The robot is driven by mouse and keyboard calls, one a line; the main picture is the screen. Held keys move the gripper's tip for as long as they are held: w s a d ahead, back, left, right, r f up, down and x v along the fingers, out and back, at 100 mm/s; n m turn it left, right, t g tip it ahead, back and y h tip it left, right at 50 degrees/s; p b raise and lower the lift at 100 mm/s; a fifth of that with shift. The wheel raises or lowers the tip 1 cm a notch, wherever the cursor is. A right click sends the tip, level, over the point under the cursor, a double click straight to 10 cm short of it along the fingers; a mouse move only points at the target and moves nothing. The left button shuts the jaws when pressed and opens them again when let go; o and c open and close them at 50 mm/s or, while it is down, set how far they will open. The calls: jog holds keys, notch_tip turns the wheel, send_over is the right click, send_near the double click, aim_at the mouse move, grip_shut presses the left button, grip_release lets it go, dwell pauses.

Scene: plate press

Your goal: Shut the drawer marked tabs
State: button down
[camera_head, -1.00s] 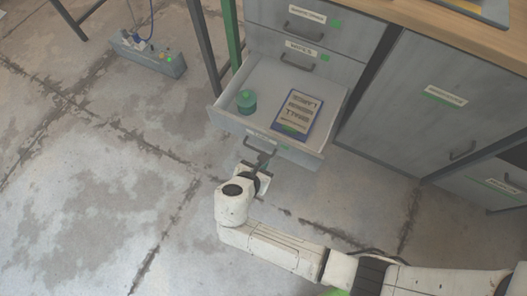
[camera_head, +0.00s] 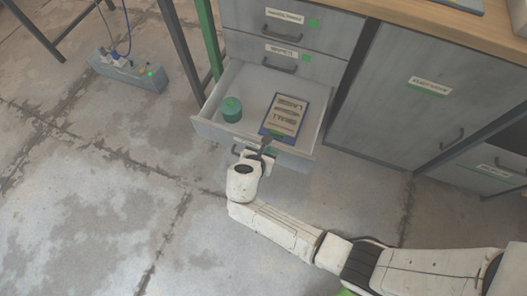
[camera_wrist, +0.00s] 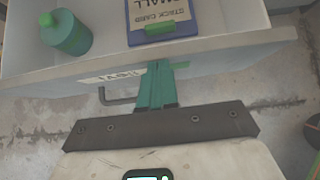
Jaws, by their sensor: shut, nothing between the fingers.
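The drawer marked tabs (camera_head: 208,129) stands pulled out below two shut drawers. The fingers hide part of the label and handle. I cannot tell whether the tips touch the front. In the head view my gripper (camera_head: 264,149) covers the front's middle.
Two shut drawers (camera_head: 285,57) are above, under a wooden worktop (camera_head: 420,23). A large grey door (camera_head: 415,95) is to the right. A grey box with cables (camera_head: 125,72) lies on the floor at left, beyond a green leg (camera_head: 207,35). Floor in front is clear.

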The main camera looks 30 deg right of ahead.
jog(key=w+d+b, duration=0.1)
jog(key=w+d, duration=0.7)
jog(key=d, duration=0.3)
jog(key=w+d+b, duration=0.2)
jog(key=w+d, duration=0.6)
jog(key=d, duration=0.3)
